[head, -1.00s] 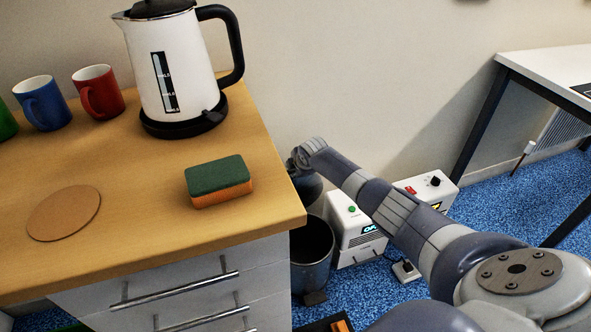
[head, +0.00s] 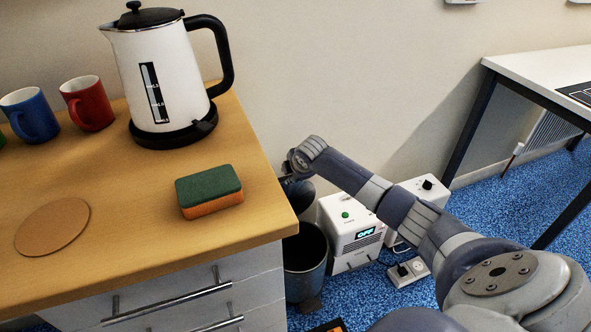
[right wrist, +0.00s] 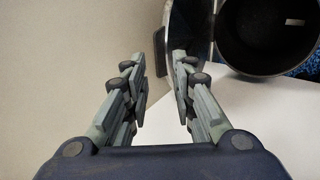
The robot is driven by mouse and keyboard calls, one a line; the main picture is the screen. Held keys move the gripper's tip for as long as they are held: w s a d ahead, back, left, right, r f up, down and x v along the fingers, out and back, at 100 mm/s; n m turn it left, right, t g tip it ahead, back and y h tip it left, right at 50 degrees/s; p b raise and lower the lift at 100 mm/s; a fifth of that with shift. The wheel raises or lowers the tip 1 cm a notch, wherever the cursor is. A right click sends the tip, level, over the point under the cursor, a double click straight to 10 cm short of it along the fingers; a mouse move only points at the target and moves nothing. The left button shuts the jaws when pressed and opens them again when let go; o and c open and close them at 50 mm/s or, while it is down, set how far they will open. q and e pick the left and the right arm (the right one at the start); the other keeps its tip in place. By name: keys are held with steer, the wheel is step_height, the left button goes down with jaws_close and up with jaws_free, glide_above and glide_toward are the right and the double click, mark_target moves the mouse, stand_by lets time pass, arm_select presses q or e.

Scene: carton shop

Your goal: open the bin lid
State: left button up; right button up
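The dark grey bin (head: 305,262) stands on the floor beside the counter. Its lid (head: 300,190) is raised above the rim, partly hidden by my right arm. In the right wrist view the bin's mouth (right wrist: 268,28) is uncovered, and the lid (right wrist: 188,22) stands steeply up at its left side. My right gripper (right wrist: 158,78) is open, its fingers apart. Its right fingertip overlaps the lid's lower part; I cannot tell whether they touch. In the head view the right gripper is mostly hidden behind the counter corner. My left gripper is not in view.
The counter edge (head: 250,243) is close to my right arm. A kettle (head: 165,80), mugs and a sponge (head: 209,190) stand on it. White boxes (head: 350,225) and a power strip (head: 408,271) are right of the bin, with a table leg farther right.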

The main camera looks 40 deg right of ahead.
steer(key=shift+v, duration=2.6)
steer(key=shift+s, duration=0.1)
